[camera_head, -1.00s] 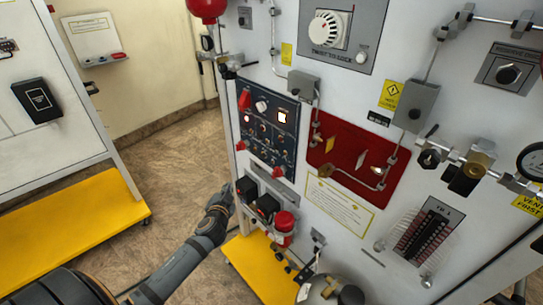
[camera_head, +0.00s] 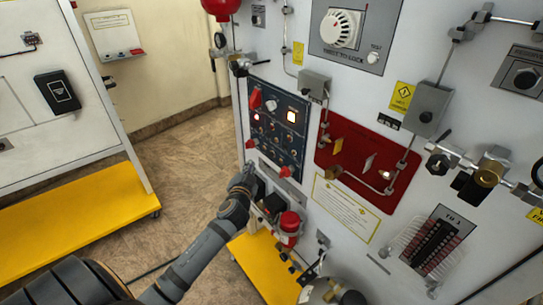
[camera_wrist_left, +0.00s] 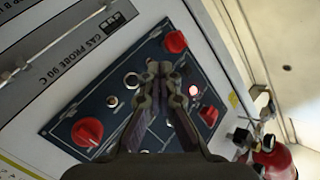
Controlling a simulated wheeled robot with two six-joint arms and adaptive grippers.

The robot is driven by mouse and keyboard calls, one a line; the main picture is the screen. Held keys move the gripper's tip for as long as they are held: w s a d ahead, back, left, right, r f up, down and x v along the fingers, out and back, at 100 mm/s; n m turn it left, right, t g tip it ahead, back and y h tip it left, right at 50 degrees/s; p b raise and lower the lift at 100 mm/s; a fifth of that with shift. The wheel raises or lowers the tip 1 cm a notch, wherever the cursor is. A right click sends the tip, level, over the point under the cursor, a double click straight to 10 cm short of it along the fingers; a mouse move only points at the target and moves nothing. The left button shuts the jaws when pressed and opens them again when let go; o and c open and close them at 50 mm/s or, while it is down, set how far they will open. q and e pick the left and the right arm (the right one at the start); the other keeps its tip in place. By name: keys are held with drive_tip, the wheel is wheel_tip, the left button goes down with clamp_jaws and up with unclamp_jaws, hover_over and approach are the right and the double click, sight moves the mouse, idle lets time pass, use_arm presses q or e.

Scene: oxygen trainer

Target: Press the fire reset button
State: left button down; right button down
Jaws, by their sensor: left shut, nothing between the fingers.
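A dark blue control panel (camera_head: 281,101) on the white rig wall carries red knobs, small switches, a lit red lamp (camera_head: 256,117) and a lit pale square (camera_head: 291,117). Its labels are too small to read, so I cannot tell which control is the fire reset button. My left gripper (camera_head: 246,172) is shut and empty, by the panel's lower left edge. In the left wrist view, the shut fingertips (camera_wrist_left: 160,68) overlap the middle of the panel (camera_wrist_left: 65,124). The glowing red lamp (camera_wrist_left: 193,90) is just right of them. The fingers hide part of the panel. My right gripper is out of view.
Red knobs (camera_wrist_left: 87,132) stick out from the panel around the fingers. A red-capped fitting (camera_head: 289,221) and black boxes sit below my gripper. Right of the panel is a red plate (camera_head: 345,190) with pipes. Open floor (camera_head: 190,165) lies to the left.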

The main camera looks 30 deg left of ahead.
use_arm(q)
drive_tip(key=shift+w+d+b, duration=0.1)
drive_tip(key=shift+w+d, duration=0.25)
drive_tip(key=shift+w, duration=0.55)
drive_tip(key=shift+w+d+b, duration=0.15)
drive_tip(key=shift+w+d, duration=0.25)
drive_tip(key=shift+w, duration=0.5)
drive_tip(key=shift+w+d+b, duration=0.1)
drive_tip(key=shift+w+d, duration=0.25)
drive_tip(key=shift+w, duration=0.55)
drive_tip(key=shift+w, duration=0.1)
drive_tip(key=shift+w+d, duration=0.2)
drive_tip(key=shift+w, duration=0.1)
drive_tip(key=shift+w+d, duration=0.1)
drive_tip(key=shift+w, duration=0.25)
drive_tip(key=shift+s, duration=0.1)
drive_tip(key=shift+s+a, duration=0.25)
drive_tip(key=shift+s, duration=0.4)
drive_tip(key=s, duration=0.1)
drive_tip(key=s+a, duration=0.1)
drive_tip(key=s, duration=0.1)
drive_tip(key=s+a, duration=0.1)
drive_tip(key=shift+s+p, duration=0.3)
drive_tip(key=shift+s, duration=0.05)
